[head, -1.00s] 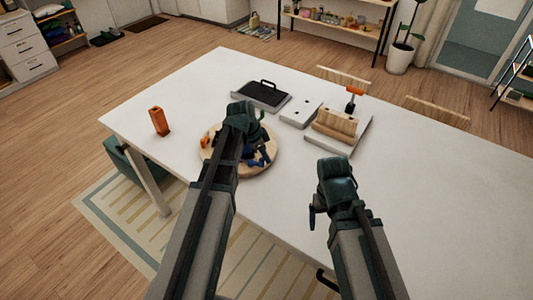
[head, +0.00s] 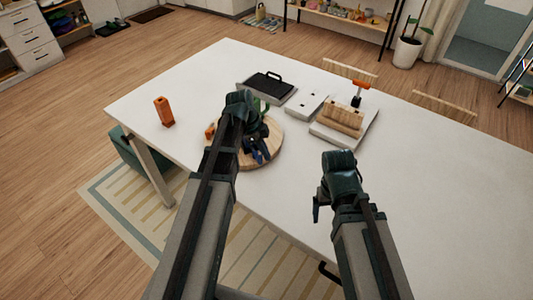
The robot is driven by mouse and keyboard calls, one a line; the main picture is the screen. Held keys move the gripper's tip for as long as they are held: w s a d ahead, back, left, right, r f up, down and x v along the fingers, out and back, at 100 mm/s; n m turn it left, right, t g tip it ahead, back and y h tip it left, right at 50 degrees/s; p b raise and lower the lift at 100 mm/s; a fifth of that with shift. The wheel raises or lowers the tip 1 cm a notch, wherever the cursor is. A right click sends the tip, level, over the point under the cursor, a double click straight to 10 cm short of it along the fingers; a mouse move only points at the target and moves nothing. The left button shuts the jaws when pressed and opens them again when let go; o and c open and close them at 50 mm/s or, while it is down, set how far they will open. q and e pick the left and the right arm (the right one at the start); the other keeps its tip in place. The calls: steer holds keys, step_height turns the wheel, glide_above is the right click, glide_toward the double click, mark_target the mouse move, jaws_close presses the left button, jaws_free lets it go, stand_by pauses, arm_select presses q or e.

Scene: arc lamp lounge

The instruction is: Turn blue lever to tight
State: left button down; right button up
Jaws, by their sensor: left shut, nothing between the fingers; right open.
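A round wooden board (head: 272,141) lies on the white table, partly hidden by my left arm. Dark blue parts show on or above it; I cannot tell which belong to the blue lever and which to my gripper fingers. A small orange piece (head: 210,132) shows at the board's left side. My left gripper (head: 258,150) is over the board, shut with nothing held; whether it touches the lever is hidden. My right gripper (head: 317,208) is open and empty above the table, right of and nearer than the board. No lever marking is readable.
An orange block (head: 164,112) stands at the left of the white table (head: 450,190). The table's right side is clear.

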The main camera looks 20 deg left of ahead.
arm_select(q)
steer(key=shift+w+a, duration=0.4)
steer(key=shift+a, duration=0.05)
steer(key=shift+d, duration=0.1)
steer(key=shift+s+d, duration=0.1)
steer(key=shift+d, duration=0.5)
steer(key=shift+s+d, duration=0.15)
steer(key=shift+d, duration=1.1)
steer(key=p+v, duration=0.9)
steer(key=v, duration=0.1)
steer(key=shift+w, duration=0.45)
arm_select(e)
step_height(320, 180, up, 10)
steer(key=shift+f, duration=0.25)
arm_select(q)
steer(key=shift+d, duration=0.1)
